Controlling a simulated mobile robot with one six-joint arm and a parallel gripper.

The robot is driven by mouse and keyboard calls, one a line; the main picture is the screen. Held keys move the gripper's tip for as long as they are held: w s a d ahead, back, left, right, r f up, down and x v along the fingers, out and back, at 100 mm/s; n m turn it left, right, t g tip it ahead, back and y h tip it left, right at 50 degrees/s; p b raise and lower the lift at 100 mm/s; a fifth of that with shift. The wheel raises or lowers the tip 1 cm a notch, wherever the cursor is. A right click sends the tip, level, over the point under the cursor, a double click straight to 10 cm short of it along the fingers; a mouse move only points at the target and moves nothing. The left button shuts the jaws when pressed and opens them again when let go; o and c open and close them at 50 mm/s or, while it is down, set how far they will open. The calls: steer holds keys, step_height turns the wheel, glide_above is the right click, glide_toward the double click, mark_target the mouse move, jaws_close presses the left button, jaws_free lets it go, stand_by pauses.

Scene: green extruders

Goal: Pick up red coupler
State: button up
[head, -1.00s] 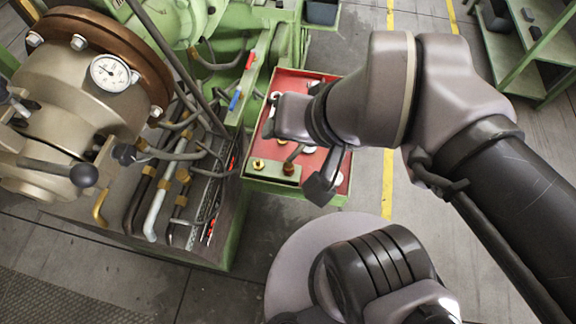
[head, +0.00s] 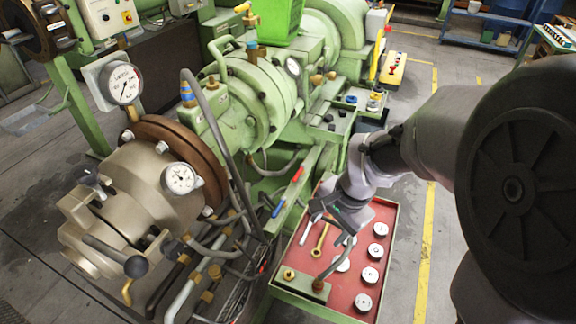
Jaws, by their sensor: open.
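A red coupler (head: 298,173) shows in the head view on the green frame of the machine, left of my gripper and just above a blue coupler (head: 278,209). My gripper (head: 337,230) is over the red-topped tray (head: 385,212), to the right of and below the red coupler, and apart from it. Its jaws are open, small and dark in this view. I see nothing held between them. My gripper and wrist hide part of the tray behind them.
The tray holds several silver discs (head: 366,302), a brass wrench (head: 320,240) and a small green block with a bent hose (head: 300,284). Hoses (head: 235,160) and the green extruder (head: 245,95) crowd the left. Clear floor with a yellow line (head: 424,255) lies right.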

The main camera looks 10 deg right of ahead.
mark_target(321, 278)
steer(key=f+m+b, duration=0.1)
steer(key=f, duration=0.7)
steer(key=d+f+m+g+b, duration=0.1)
steer(key=f, duration=0.8)
steer(key=w+f+m+g, duration=0.1)
steer(key=f+m, duration=0.1)
steer(key=f, duration=0.6)
steer(key=shift+d+f+b, duration=0.15)
steer(key=shift+b, duration=0.25)
steer(key=f+b, duration=0.1)
steer(key=f, duration=0.1)
steer(key=f+b, duration=0.1)
steer(key=f, duration=0.1)
steer(key=a+f+b, duration=0.1)
steer(key=f, duration=0.1)
steer(key=shift+s, duration=0.2)
steer(key=shift+r, duration=0.15)
jaws_close()
